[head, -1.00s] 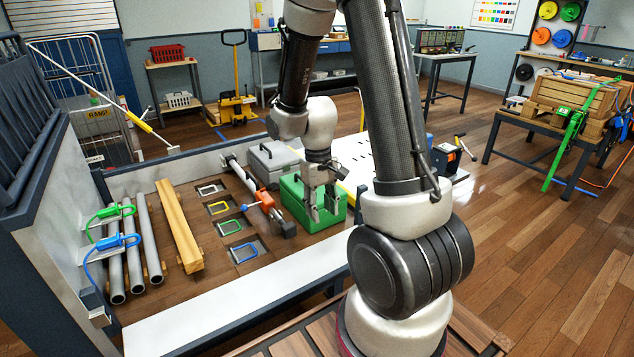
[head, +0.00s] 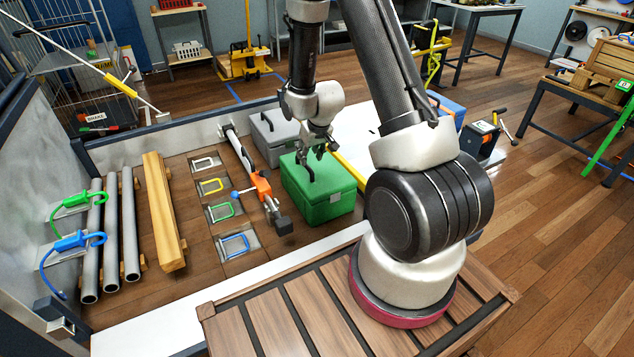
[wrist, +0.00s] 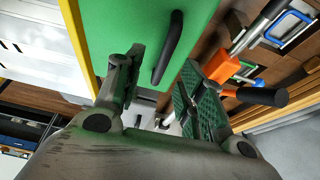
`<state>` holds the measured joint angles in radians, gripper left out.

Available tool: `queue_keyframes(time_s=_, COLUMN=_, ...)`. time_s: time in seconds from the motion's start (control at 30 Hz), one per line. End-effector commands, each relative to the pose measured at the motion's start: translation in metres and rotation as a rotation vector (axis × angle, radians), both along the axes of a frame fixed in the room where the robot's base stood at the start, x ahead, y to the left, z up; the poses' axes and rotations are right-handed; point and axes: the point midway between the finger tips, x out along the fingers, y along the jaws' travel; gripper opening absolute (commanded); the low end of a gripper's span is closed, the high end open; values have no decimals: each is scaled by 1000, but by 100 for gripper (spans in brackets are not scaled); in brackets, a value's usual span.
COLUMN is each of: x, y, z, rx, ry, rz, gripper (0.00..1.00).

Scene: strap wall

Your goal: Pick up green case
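The green case (head: 322,200) stands upright on the brown work surface, with a dark handle on its top. In the wrist view the case's green lid (wrist: 130,25) fills the upper middle, with the black handle (wrist: 172,45) running across it. My gripper (head: 314,158) is over the top of the case, close to the handle. In the wrist view my gripper (wrist: 160,88) is open, its two fingers apart and the handle showing between them. Whether a finger touches the case cannot be told.
A grey case (head: 272,135) stands just behind the green one. An orange-and-grey clamp tool (head: 262,188) lies close on its left. Farther left are framed coloured loops, a wooden beam (head: 163,210) and grey pipes (head: 112,230).

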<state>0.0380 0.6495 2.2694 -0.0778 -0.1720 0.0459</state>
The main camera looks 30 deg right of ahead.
Motion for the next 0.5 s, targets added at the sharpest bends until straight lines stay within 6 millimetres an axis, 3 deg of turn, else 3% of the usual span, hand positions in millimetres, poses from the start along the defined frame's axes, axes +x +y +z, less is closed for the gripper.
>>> queue_keyframes(time_s=0.3, x=21, y=5, z=-42, rx=0, ry=4, rz=1, gripper=39)
queue_keyframes(time_s=0.5, x=27, y=5, z=-54, rx=0, ry=2, rz=1, gripper=39)
